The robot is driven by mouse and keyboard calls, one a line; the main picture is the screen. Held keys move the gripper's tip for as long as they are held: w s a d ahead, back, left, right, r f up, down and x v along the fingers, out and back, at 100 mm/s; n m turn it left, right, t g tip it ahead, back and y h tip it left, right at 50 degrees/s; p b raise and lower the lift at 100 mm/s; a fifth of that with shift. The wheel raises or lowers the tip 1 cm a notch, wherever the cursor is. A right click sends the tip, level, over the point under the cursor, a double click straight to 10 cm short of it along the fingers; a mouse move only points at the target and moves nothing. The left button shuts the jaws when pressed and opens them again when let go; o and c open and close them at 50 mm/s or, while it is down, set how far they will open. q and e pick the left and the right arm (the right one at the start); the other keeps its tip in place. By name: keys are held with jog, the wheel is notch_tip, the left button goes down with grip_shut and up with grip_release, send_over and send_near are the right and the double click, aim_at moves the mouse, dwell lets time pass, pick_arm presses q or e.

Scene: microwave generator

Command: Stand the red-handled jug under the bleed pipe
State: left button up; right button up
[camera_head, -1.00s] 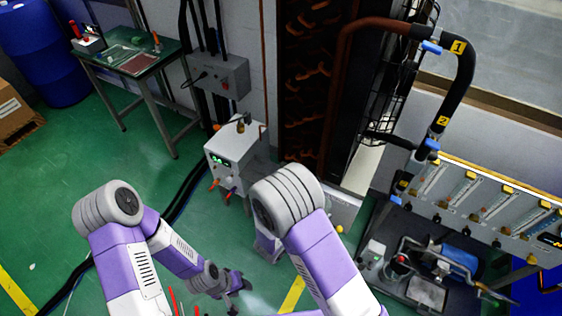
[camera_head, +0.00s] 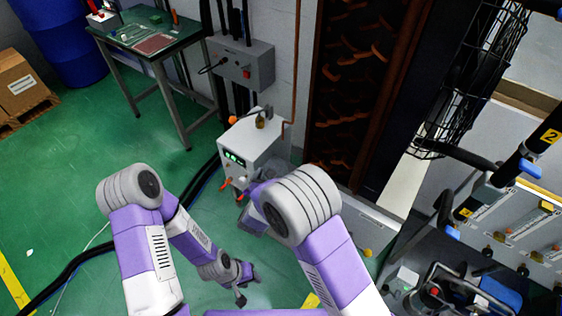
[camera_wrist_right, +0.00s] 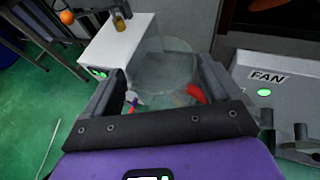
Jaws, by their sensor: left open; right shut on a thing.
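A clear jug (camera_wrist_right: 165,62) stands out in the right wrist view, with a red handle (camera_wrist_right: 196,93) on its near right side. My right gripper (camera_wrist_right: 162,72) is shut on it, one finger at each side. In the head view the jug (camera_head: 282,169) shows faintly beside the white box (camera_head: 250,141), partly hidden by my right arm. My left gripper (camera_head: 242,284) is open and empty, low over the green floor. A thin copper-coloured pipe (camera_head: 295,65) runs down the wall behind the box. I cannot tell whether it is the bleed pipe.
The white box also shows in the right wrist view (camera_wrist_right: 112,48), with a brass fitting (camera_wrist_right: 122,22) on top. A grey panel marked FAN (camera_wrist_right: 265,76) is at right. A green table (camera_head: 150,38) stands back left. Black cables cross the floor; open floor lies left.

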jog(key=r+b+x, duration=0.1)
jog(key=b+x, duration=0.1)
jog(key=x, duration=0.9)
jog(key=shift+w+d+f, duration=0.15)
jog(key=shift+w+d, duration=0.05)
jog(key=shift+w, duration=0.35)
jog(key=o, duration=1.2)
jog(key=shift+f+b, duration=0.15)
jog(key=shift+b, duration=0.15)
jog(key=shift+c, duration=0.2)
